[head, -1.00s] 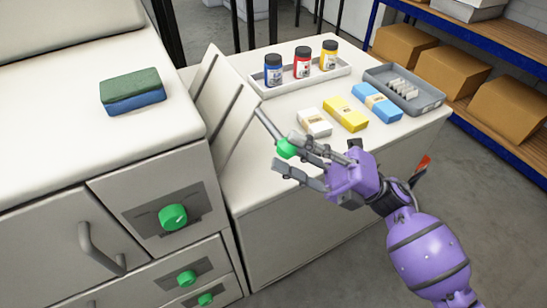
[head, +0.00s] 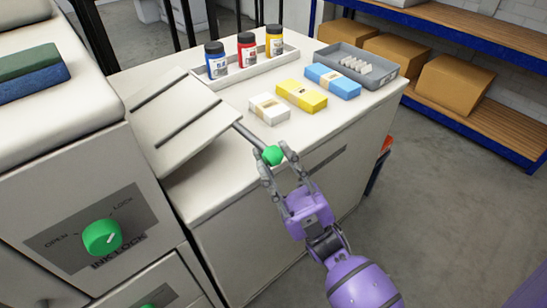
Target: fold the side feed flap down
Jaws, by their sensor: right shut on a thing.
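The side feed flap (head: 190,118) is a pale panel with dark strips, hinged at the left machine's side. It slants down to the right over the white cabinet top, its outer end low. A grey rod ending in a green knob (head: 273,155) sticks out from its outer edge. My right gripper (head: 273,163) is shut on the green knob, its fingers on either side of it. The flap's underside is hidden. My left gripper is not in view.
Blue, red and yellow bottles stand in a white tray (head: 284,58) at the back. White, yellow (head: 301,95) and blue packs lie beyond the knob, near a grey tray (head: 380,73). The machine's green lock knob (head: 102,238) is at the lower left.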

